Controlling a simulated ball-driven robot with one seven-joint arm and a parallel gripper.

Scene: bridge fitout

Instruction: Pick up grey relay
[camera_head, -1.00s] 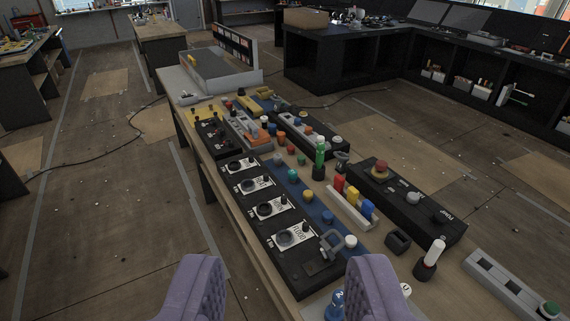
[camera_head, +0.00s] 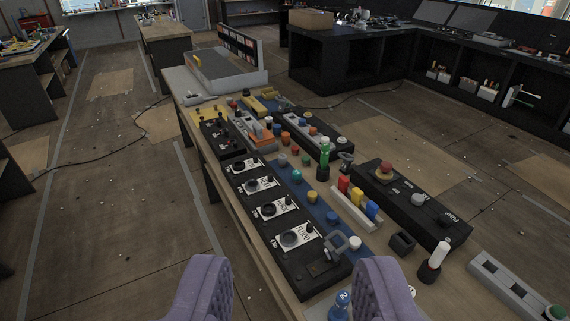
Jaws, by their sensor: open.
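My gripper (camera_head: 292,285) shows as two purple padded fingers at the bottom edge, wide apart with nothing between them. It is in front of the near end of a long wooden bench (camera_head: 262,262) full of control parts. I cannot single out a grey relay for certain.
A black box (camera_head: 402,242), a white-topped cylinder (camera_head: 433,262) and a blue knob (camera_head: 340,303) stand near the right finger. A grey slotted rail (camera_head: 508,288) is at the right. Black shelving (camera_head: 335,62) stands behind. Floor left of the bench is open.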

